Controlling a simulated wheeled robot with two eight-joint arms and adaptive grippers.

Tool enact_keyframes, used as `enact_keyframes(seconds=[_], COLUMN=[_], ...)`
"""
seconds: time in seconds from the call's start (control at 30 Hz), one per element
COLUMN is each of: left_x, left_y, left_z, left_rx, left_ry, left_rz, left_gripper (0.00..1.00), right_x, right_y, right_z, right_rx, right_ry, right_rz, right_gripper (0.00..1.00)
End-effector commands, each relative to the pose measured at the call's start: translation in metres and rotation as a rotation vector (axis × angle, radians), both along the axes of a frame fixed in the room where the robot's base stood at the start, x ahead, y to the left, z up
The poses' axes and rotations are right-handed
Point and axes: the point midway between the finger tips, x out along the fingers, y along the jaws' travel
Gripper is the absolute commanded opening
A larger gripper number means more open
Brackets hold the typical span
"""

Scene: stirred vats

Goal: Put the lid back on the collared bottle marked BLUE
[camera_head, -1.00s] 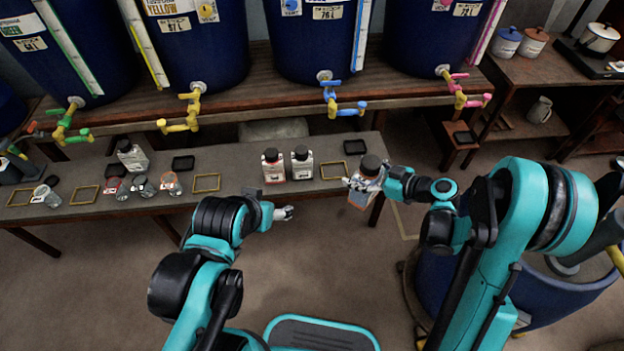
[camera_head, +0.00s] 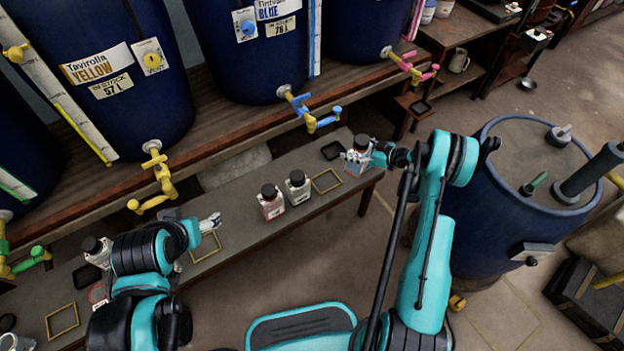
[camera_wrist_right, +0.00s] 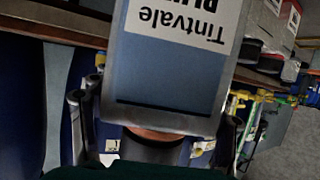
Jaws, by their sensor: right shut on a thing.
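In the head view, my right gripper (camera_head: 352,157) is shut on a clear bottle (camera_head: 358,166) with a dark cap-like top (camera_head: 362,142). It is at the right end of the low bench; contact with the bench is unclear. In the right wrist view, the held bottle (camera_wrist_right: 170,85) appears upside down, with bluish contents and a label reading "Tintvale" and a cut-off colour word. Its dark top (camera_wrist_right: 152,150) and a brownish ring (camera_wrist_right: 157,133) show between the fingers. My left gripper (camera_head: 210,222) is over the bench's left part; its jaws are too small to judge.
A reddish bottle (camera_head: 271,204) and a grey bottle (camera_head: 298,189), both dark-capped, stand on the bench (camera_head: 240,215). Beside them are a yellow frame (camera_head: 326,181) and a black square pad (camera_head: 333,150). A blue vat (camera_head: 505,225) stands right; tapped vats stand behind.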

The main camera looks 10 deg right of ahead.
Motion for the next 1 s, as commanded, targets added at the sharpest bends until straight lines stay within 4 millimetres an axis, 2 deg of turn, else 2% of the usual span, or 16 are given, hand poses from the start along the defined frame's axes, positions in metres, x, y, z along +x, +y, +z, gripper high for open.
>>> enact_keyframes(seconds=[0.3, 0.43, 0.8, 1.0], left_x=[0.0, 0.0, 0.0, 0.0], left_y=[0.0, 0.0, 0.0, 0.0], left_z=[0.0, -0.003, -0.031, -0.04], left_rx=[0.0, 0.0, 0.0, 0.0], left_ry=[0.0, 0.0, 0.0, 0.0], left_rz=[0.0, 0.0, 0.0, 0.0], left_gripper=[0.7, 0.7, 0.7, 0.7], right_x=[0.0, 0.003, 0.031, 0.043], right_y=[-0.001, 0.006, 0.076, 0.101], right_z=[-0.001, -0.006, -0.053, -0.069], right_rx=[0.001, 0.001, 0.002, 0.001], right_ry=[-0.001, -0.001, -0.001, 0.0], right_rz=[-0.002, 0.0, 0.002, -0.001], right_gripper=[0.15, 0.15, 0.15, 0.15])
